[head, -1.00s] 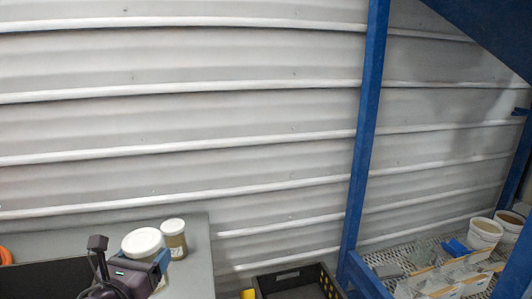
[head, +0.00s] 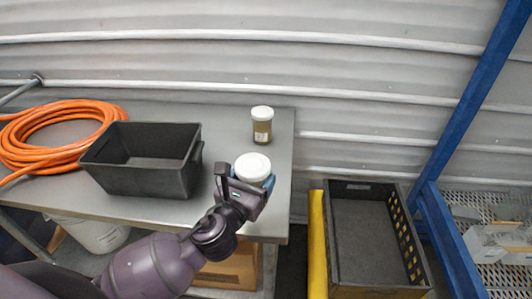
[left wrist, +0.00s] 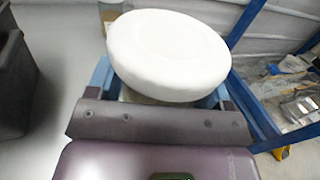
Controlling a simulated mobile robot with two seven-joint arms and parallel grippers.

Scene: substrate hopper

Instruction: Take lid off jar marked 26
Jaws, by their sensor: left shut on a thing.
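A jar with a white lid (head: 252,167) stands near the right end of the grey table, and my left gripper (head: 248,183) is at it. In the left wrist view the round white lid (left wrist: 168,53) fills the space between the blue fingers, and the gripper is shut on this jar below the lid. The jar's body is mostly hidden by the lid and gripper. A second jar (head: 262,130) with a white lid, brown contents and a label stands behind it. I cannot read a number on either jar. My right gripper is not in view.
A black bin (head: 145,178) and a coiled orange hose (head: 60,152) are on the table (head: 225,125). A black crate (head: 372,240) stands right of the table, beside a yellow post (head: 317,245). A blue frame (head: 447,235) with a mesh shelf (head: 490,205) is at far right.

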